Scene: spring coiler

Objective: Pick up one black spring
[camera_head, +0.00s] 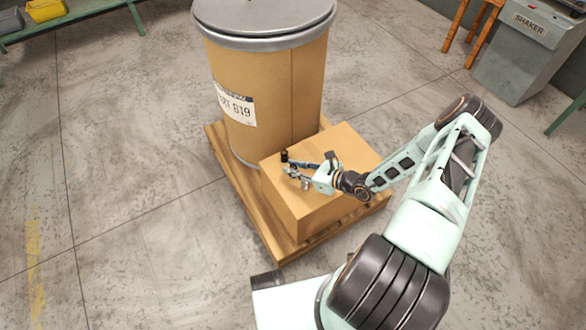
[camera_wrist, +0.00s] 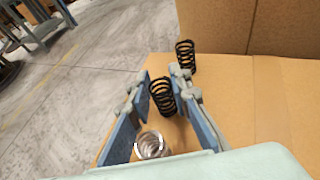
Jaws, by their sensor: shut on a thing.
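In the wrist view a black spring (camera_wrist: 162,97) sits between the fingertips of my gripper (camera_wrist: 160,84), which is shut on it. A second black spring (camera_wrist: 186,55) stands past the tip of the right finger, outside the jaws; it also shows as a small dark upright shape in the head view (camera_head: 285,156). A silver spring (camera_wrist: 150,145) is lower in the wrist view, between the fingers and nearer the palm. In the head view my gripper (camera_head: 289,168) is low over the box top, and the held spring is too small to make out clearly.
The springs are on a cardboard box (camera_head: 343,147) on a wooden pallet (camera_head: 268,238). A tall fibre drum (camera_head: 280,95) with a grey lid stands close behind the box. A grey shaker machine (camera_head: 515,60) and stool are at the upper right. The floor to the left is clear.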

